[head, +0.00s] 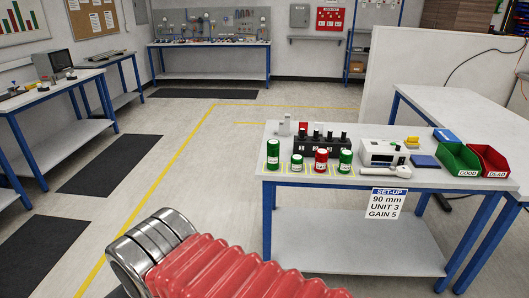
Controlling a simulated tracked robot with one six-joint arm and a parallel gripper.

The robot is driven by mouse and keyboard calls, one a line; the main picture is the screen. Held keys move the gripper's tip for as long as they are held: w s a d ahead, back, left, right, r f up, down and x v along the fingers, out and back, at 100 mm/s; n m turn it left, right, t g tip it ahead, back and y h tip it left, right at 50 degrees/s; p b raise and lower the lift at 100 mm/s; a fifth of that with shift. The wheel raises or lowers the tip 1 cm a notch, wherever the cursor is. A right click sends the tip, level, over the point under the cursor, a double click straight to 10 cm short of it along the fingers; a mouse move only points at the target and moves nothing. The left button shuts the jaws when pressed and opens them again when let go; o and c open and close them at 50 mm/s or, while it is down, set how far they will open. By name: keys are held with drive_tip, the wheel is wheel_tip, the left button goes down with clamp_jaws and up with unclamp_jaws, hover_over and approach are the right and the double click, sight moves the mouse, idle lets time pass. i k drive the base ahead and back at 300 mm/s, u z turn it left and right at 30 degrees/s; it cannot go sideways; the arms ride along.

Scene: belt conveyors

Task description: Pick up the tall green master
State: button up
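A tall green cylinder (272,155) with a white label stands upright at the left front of the near bench. It is the tallest green one in the front row. To its right stand a short green cylinder (297,164), a red cylinder (321,160) and a mid-height green cylinder (345,161), each with a white label. Small yellow markings show on the bench around their bases. My arm's red ribbed sleeve and silver rings fill the lower middle, in front of and below the bench. My gripper's fingers are not in view.
Behind the cylinders is a black rack (322,144) with several dark-topped pieces. A white instrument (383,153), a green GOOD bin (460,160) and a red DEAD bin (490,162) stand to the right. A SET-UP sign (387,203) hangs in front.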

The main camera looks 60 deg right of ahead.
sight(273, 147)
drive_tip(key=z, duration=0.35)
drive_tip(key=i, duration=0.7)
drive_tip(key=z, duration=0.85)
drive_tip(key=i, duration=0.7)
drive_tip(key=z, duration=0.4)
